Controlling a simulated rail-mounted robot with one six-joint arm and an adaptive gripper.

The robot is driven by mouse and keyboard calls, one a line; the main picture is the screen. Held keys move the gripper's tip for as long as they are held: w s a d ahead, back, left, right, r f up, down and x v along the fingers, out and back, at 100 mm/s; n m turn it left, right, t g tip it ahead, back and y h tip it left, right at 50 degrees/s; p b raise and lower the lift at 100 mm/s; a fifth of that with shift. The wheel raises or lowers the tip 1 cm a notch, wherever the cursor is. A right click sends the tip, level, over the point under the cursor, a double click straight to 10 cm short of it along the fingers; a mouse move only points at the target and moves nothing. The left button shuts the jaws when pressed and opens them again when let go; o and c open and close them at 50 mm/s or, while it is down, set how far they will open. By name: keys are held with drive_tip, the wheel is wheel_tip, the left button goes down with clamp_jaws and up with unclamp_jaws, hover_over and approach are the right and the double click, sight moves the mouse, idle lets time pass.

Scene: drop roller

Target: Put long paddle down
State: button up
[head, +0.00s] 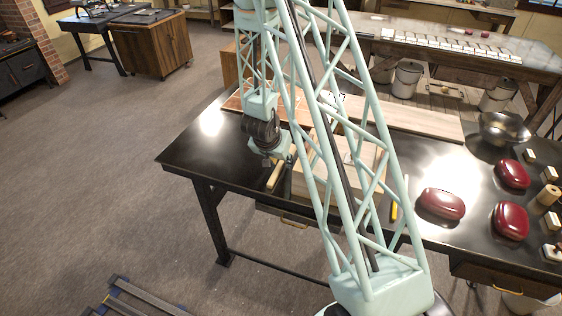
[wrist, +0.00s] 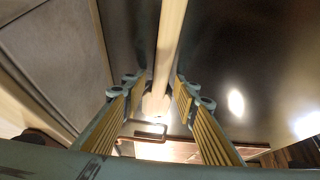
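The long paddle shows in the wrist view as a pale wooden bar (wrist: 168,50) running from the top edge down between my fingers. In the head view a pale wooden piece (head: 275,176), likely the same paddle, lies low over the black table just below my gripper (head: 272,162). In the wrist view my gripper (wrist: 160,92) has its two yellow-padded fingers spread, one on each side of the bar, with a visible gap on both sides. Whether the paddle rests fully on the table is hard to tell. My arm hides part of it.
The black table (head: 195,155) has bare space at its left end. A pale wooden box (head: 362,155) stands right of my gripper, with a long board (head: 405,117) behind. Dark red oval cases (head: 441,203), a metal bowl (head: 503,129) and a yellow tool (head: 394,211) are further right.

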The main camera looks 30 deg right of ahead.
sight(280, 165)
drive_tip(key=shift+r, duration=0.15)
drive_tip(key=shift+v, duration=1.4)
drive_tip(key=p+v, duration=0.2)
drive_tip(key=v, duration=0.7)
drive_tip(key=shift+r, duration=0.15)
